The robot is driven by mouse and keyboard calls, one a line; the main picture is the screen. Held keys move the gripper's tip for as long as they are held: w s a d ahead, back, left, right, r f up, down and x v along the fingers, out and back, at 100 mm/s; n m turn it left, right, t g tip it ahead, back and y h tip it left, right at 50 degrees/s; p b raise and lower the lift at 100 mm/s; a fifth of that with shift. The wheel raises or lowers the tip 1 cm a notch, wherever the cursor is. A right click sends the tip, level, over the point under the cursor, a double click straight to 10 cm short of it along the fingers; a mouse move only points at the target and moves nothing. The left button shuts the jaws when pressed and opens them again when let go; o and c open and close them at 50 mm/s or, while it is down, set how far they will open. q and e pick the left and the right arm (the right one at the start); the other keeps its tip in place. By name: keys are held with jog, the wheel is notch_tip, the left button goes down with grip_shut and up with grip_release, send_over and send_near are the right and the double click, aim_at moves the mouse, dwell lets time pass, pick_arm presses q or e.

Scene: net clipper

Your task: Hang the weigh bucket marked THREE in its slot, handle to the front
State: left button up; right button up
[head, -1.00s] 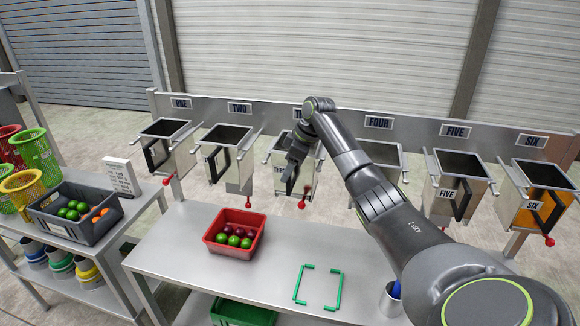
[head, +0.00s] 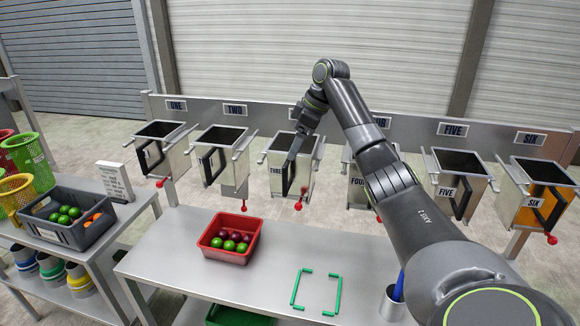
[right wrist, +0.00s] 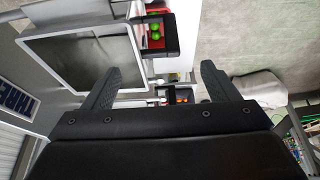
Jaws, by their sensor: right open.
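The weigh bucket marked THREE (head: 302,181) hangs upright in the middle of the row, under a sign on the rail that my arm mostly hides. Its THREE plate and black handle (head: 288,178) face the front in the head view. My right gripper (head: 293,153) is open, tilted down just above the handle's top. In the right wrist view the fingers (right wrist: 155,82) are spread with nothing held between them. The bucket's open top (right wrist: 85,62) lies beyond the left finger, and its dark handle (right wrist: 160,35) shows ahead of the gap. My left gripper is out of view.
Buckets hang on both sides, TWO's (head: 218,160) to the left and FOUR (head: 357,196) close on the right, partly behind my arm. The table (head: 190,265) holds a red bin (head: 231,238), green corner marks (head: 317,292) and a cup (head: 394,305). Its middle is clear.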

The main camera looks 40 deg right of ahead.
jog(key=p+v, duration=0.3)
jog(key=v, duration=0.6)
jog(key=shift+p, duration=0.3)
jog(key=shift+f, duration=0.1)
